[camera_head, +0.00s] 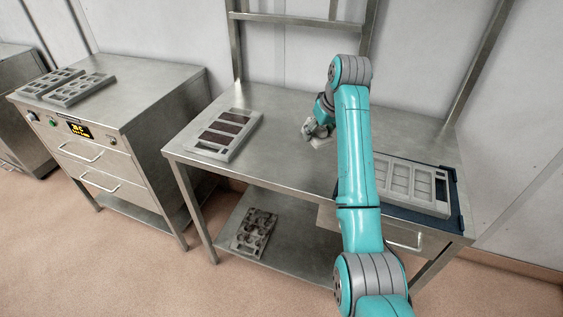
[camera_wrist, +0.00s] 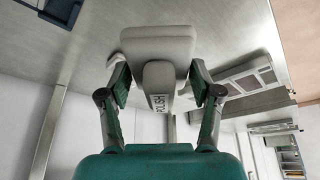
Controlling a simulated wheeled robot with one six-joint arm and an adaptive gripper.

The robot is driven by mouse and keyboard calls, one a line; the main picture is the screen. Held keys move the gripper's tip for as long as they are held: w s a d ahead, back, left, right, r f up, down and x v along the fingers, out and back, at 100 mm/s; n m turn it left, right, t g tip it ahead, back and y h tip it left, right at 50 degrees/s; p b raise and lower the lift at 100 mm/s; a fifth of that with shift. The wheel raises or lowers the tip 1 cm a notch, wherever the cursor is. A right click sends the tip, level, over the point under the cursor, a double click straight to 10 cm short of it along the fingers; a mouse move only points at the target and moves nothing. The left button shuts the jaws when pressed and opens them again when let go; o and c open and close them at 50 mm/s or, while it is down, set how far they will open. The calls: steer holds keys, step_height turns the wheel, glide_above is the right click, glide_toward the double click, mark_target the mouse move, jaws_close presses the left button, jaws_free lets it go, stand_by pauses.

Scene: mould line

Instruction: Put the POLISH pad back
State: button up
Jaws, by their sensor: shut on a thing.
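The POLISH pad is a pale grey block with a rounded grip that bears a POLISH label. In the wrist view the pad (camera_wrist: 158,45) lies between the two fingers of my gripper (camera_wrist: 160,88), which is shut on its grip. In the head view my gripper (camera_head: 316,130) is over the back middle of the steel table (camera_head: 270,165). The pad (camera_head: 321,143) shows just under it, low over the tabletop and partly hidden by my arm. I cannot tell whether the pad touches the table.
A mould with dark brown filled cavities (camera_head: 224,134) lies left on the table. An empty grey mould (camera_head: 408,185) lies on a dark blue tray (camera_head: 456,207) at right. Another mould (camera_head: 255,231) is on the lower shelf. A steel cabinet (camera_head: 130,100) with moulds stands left.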

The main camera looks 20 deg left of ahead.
mark_target(324, 141)
steer(key=shift+a+f, duration=0.15)
steer(key=shift+f, duration=0.1)
steer(key=f, duration=0.5)
steer(key=shift+s+a, duration=0.1)
steer(key=shift+a, duration=0.15)
steer(key=shift+d+f, duration=0.1)
steer(key=shift+f, duration=2.1)
steer(key=shift+f, duration=0.1)
steer(key=o, duration=1)
steer(key=v, duration=1.2)
